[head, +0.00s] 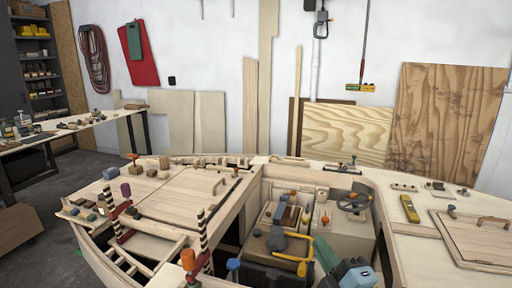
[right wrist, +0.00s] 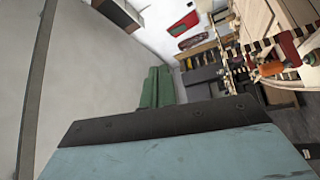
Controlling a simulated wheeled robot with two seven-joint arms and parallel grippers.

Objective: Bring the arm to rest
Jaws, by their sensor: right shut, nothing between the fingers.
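My right gripper (head: 324,252) shows at the bottom of the head view, right of centre, with green fingers and a teal and black body behind them. It is over the open well of the plywood hull (head: 228,225), near the yellow curved handle (head: 288,262). In the right wrist view the green fingers of the right gripper (right wrist: 157,86) lie side by side, shut, with nothing seen between them. My left gripper is in neither view.
The hull deck holds clamps, blocks and a yellow tool (head: 409,208). A hatch panel (head: 478,238) with a wooden handle lies at right. A workbench (head: 75,130) stands at far left. Plywood sheets (head: 445,125) lean on the wall.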

